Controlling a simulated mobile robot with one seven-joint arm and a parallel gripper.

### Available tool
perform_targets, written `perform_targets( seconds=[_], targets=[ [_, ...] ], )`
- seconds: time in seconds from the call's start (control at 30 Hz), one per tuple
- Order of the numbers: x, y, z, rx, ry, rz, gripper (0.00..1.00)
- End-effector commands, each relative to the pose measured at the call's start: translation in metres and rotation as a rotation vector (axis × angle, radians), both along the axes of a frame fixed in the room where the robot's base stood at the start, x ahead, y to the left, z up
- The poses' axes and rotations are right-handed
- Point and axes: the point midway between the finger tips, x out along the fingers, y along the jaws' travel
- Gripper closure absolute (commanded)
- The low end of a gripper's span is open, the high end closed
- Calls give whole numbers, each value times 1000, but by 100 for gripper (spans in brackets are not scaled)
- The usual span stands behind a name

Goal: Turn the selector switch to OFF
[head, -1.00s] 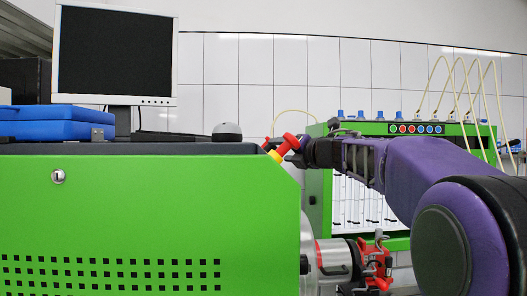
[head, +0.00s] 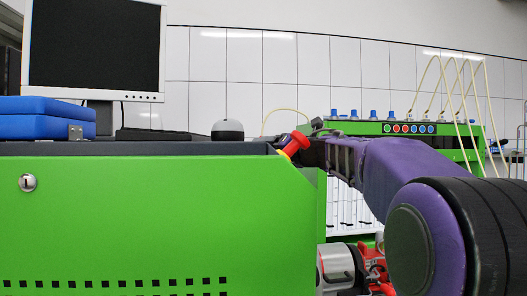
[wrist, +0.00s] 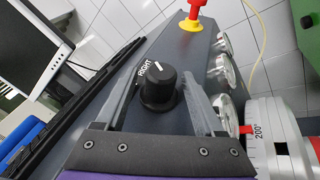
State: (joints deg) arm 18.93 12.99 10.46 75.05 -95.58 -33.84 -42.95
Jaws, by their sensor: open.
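The selector switch (wrist: 158,92) is a black ribbed knob with a white pointer line, in the middle of the wrist view. The printed word RIGHT lies beside its top, near the pointer; no OFF mark is readable. My gripper (wrist: 160,100) is open, with one finger on each side of the knob in that view. Whether the fingers touch it or are at its height, I cannot tell. In the head view my gripper (head: 312,150) is dark and partly hidden at the bench's right end. I cannot surely make out the switch there.
A red handle on a yellow base (wrist: 193,18) stands beyond the knob. Round gauges (wrist: 222,68) line the panel's right side, near a silver cylinder marked 200 (wrist: 268,140). A keyboard (wrist: 80,95) lies left. The green bench (head: 130,215) fills the head view's left.

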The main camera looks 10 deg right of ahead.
Motion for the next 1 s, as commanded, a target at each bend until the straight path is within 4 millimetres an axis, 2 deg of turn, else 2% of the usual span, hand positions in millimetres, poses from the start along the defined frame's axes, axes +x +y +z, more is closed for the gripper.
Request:
perform_targets(
  seconds=[0.33,0.7,1.0],
  targets=[
    [0,0,0,0,0,0,32],
    [0,-1,0,0,0,0,98],
    [0,-1,-2,0,-11,10,100]
  ],
)
